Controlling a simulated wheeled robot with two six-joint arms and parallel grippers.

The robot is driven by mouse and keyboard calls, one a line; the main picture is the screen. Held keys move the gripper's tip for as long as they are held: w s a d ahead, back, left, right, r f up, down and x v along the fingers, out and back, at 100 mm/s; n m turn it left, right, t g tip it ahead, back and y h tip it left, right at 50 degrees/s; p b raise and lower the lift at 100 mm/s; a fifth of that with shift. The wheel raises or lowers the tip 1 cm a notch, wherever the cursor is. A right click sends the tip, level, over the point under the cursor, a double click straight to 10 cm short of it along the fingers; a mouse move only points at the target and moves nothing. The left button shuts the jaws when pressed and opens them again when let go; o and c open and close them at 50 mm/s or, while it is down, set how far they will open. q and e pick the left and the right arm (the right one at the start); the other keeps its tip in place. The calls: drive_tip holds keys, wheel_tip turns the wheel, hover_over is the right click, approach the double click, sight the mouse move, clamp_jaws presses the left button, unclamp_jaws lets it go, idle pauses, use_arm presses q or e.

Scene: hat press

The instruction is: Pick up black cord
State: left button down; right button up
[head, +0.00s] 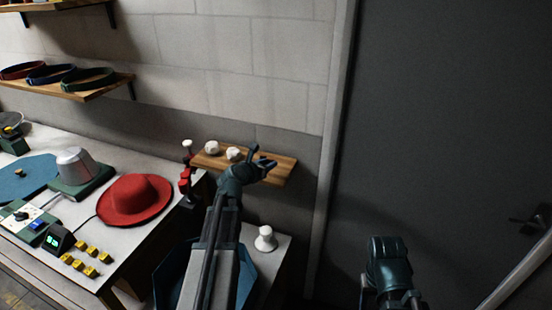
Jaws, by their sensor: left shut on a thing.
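My left gripper (259,157) reaches up from the bottom middle to the small wooden wall shelf (282,172). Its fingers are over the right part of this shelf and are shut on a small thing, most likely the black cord. The cord itself is hidden or too dark to make out at the fingers. Two white lumpy pieces (233,153) sit on the shelf just left of the gripper. Part of my right arm shows at the lower right, in front of the dark door, and its fingers cannot be made out.
A red hat (135,199) lies on the white worktable (130,240) at left, near a grey metal form (76,165) and several yellow buttons. A white knob-shaped piece (265,240) stands on a low surface beside my left arm. Hat bands (51,74) lie on an upper shelf.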

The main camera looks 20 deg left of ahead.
use_arm(q)
drive_tip(key=s+a+r, duration=0.1)
drive_tip(key=s+a, duration=0.1)
drive_tip(key=s, duration=0.8)
drive_tip(key=shift+a+p, duration=0.4)
drive_tip(key=shift+p, duration=0.05)
